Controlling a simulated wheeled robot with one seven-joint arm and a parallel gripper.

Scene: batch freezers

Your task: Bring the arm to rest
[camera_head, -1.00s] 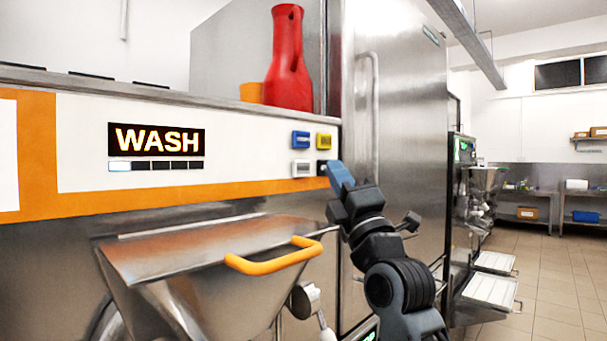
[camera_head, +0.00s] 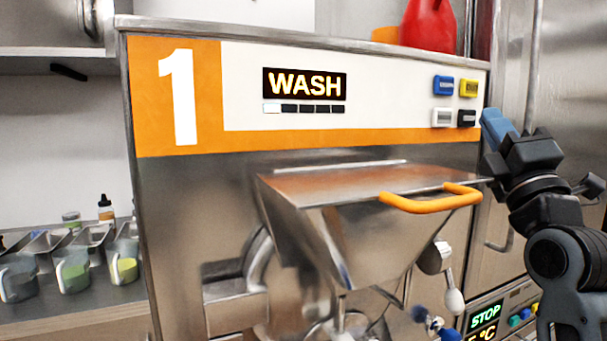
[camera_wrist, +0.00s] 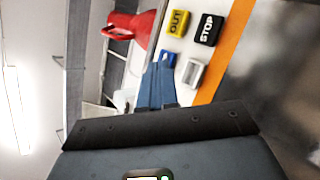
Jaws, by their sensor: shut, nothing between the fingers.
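My gripper (camera_head: 496,128) is at the right in the head view, raised on my dark arm. Its blue fingers are shut with nothing between them. They point up and left, close to the button group at the right end of machine 1's panel (camera_head: 390,85). The black button (camera_head: 466,118) is nearest; I cannot tell from the head view whether the fingers touch it. In the wrist view my gripper (camera_wrist: 163,68) reaches toward the blue button (camera_wrist: 168,60), with the white button (camera_wrist: 192,73), yellow button (camera_wrist: 178,22) and black STOP button (camera_wrist: 208,30) beside it.
Machine 1's hopper with an orange handle (camera_head: 430,200) juts out left of my arm. A red jug (camera_head: 428,25) stands on top of the machine. A tall steel cabinet (camera_head: 570,80) is behind my arm. Cups and metal trays (camera_head: 95,250) stand on a shelf at the left.

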